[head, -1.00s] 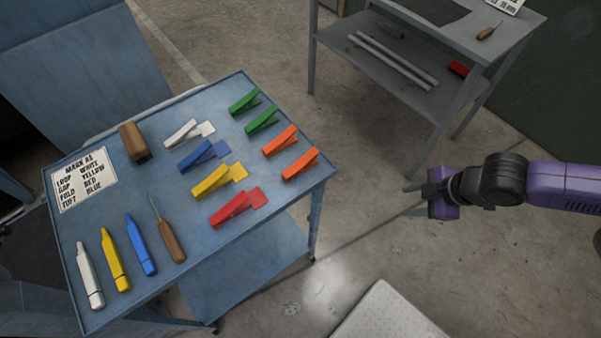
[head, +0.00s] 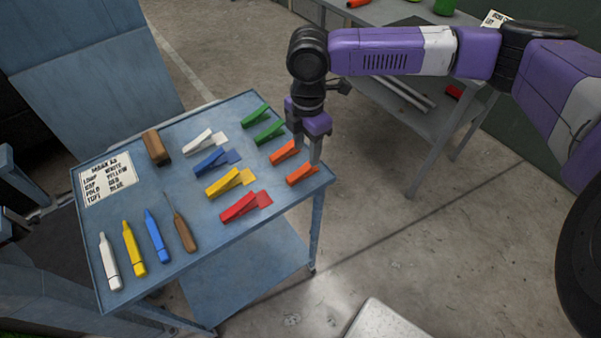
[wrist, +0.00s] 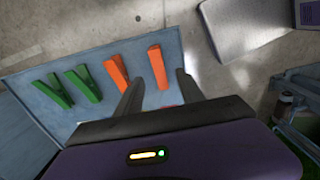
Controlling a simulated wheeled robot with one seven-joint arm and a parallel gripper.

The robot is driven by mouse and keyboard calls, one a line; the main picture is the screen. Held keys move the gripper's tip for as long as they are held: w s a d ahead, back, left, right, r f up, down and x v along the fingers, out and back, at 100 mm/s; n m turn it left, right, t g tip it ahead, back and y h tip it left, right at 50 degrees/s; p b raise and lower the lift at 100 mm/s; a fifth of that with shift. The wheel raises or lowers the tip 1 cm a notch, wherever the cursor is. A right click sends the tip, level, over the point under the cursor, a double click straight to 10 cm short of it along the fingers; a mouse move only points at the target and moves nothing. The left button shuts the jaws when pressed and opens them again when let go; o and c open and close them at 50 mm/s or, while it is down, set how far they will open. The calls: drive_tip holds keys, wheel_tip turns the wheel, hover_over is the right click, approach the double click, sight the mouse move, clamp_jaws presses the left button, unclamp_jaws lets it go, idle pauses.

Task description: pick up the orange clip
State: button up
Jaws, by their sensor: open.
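Two orange clips lie on the right part of the blue cart top. The nearer orange clip (head: 301,174) is close to the cart's right edge, and the farther orange clip (head: 284,152) is just behind it. In the wrist view one orange clip (wrist: 157,67) shows between my open fingers, beyond their tips. The other orange clip (wrist: 117,73) is just left of the left finger. My gripper (head: 308,150) points down over the clips, open and empty; it also shows in the wrist view (wrist: 158,80). Its fingers partly cover the clips in the head view.
The blue cart (head: 270,230) also holds green clips (head: 269,132), white, blue, yellow and red clips, several markers (head: 133,248), an awl (head: 181,225), a brown block (head: 156,147) and a label card (head: 108,180). A grey bench (head: 440,120) stands behind.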

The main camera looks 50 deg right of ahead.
sight(306, 166)
drive_tip(key=shift+w+f+p, duration=0.15)
drive_tip(key=shift+f+p, duration=0.25)
drive_tip(key=shift+f, duration=2.8)
drive_tip(key=shift+d, duration=0.1)
clamp_jaws()
